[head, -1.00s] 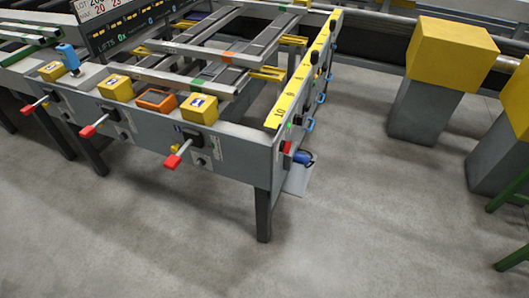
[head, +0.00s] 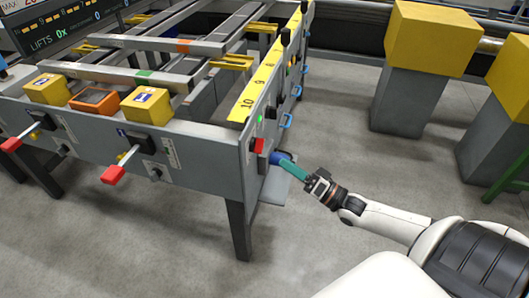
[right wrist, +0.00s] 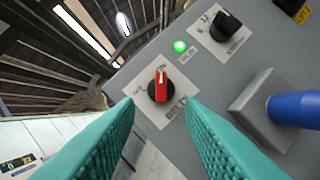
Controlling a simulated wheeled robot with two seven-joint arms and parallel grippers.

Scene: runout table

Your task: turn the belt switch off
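The belt switch (right wrist: 160,87) is a red rotary handle on a round black base, set on a pale label plate, in the right wrist view. Its handle stands roughly upright in that picture, with a pale mark at its upper end; the plate's lettering is too small to read. In the head view a red switch (head: 258,145) shows on the table's end panel. My right gripper (right wrist: 160,108) is open, its teal fingers either side of the switch in the picture, with no visible contact. In the head view the right gripper (head: 286,165) is beside the panel. My left gripper is not in view.
A lit green lamp (right wrist: 180,46) and a black knob (right wrist: 226,27) sit near the switch. A blue plug-like part (right wrist: 295,108) sticks out of a grey housing (right wrist: 252,104) close to the right finger. Yellow-topped pedestals (head: 430,40) stand at right; the floor between is clear.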

